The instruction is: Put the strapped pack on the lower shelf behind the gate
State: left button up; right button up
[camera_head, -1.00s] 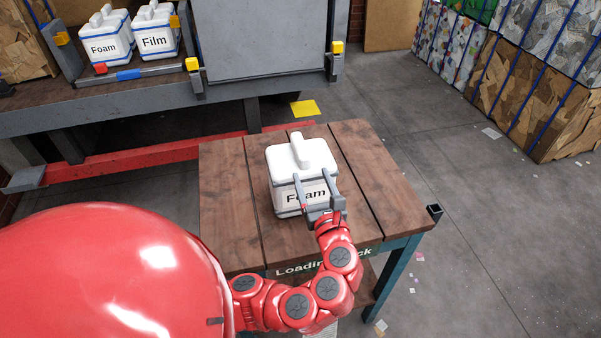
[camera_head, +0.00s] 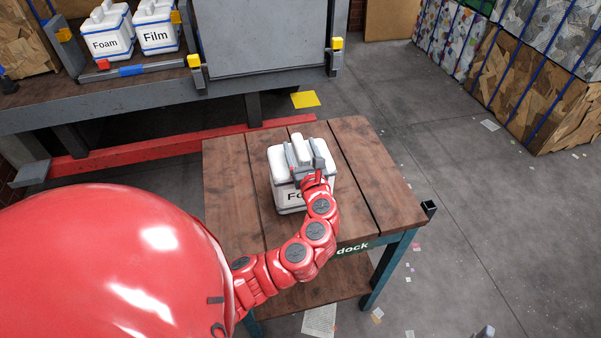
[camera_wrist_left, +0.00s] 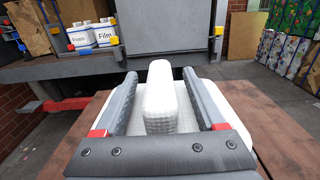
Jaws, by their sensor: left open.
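A white pack labelled Foam (camera_head: 287,200) stands upright on the wooden table marked dock. It has a raised white handle on top, which shows in the left wrist view (camera_wrist_left: 159,95). My left gripper (camera_head: 303,152) is over the pack top, its open fingers on either side of the handle. The wrist view shows room between the fingers (camera_wrist_left: 160,75) and the handle, with no clear grip. The gripper and wrist hide part of the label. The grey gate panel (camera_head: 265,40) stands upright at the back. A small grey tip (camera_head: 485,332) at the bottom edge may be my right gripper.
Blue-banded Foam (camera_head: 108,44) and Film (camera_head: 157,36) packs stand on the grey bench left of the gate. Yellow-capped posts flank the gate. A red beam (camera_head: 150,156) runs low below the bench. Strapped bales (camera_head: 535,95) stand at right. Floor right of the table is mostly clear.

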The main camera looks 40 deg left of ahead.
pick_arm(q)
grip_shut()
jog(key=shift+r, duration=0.1)
dwell(1.2)
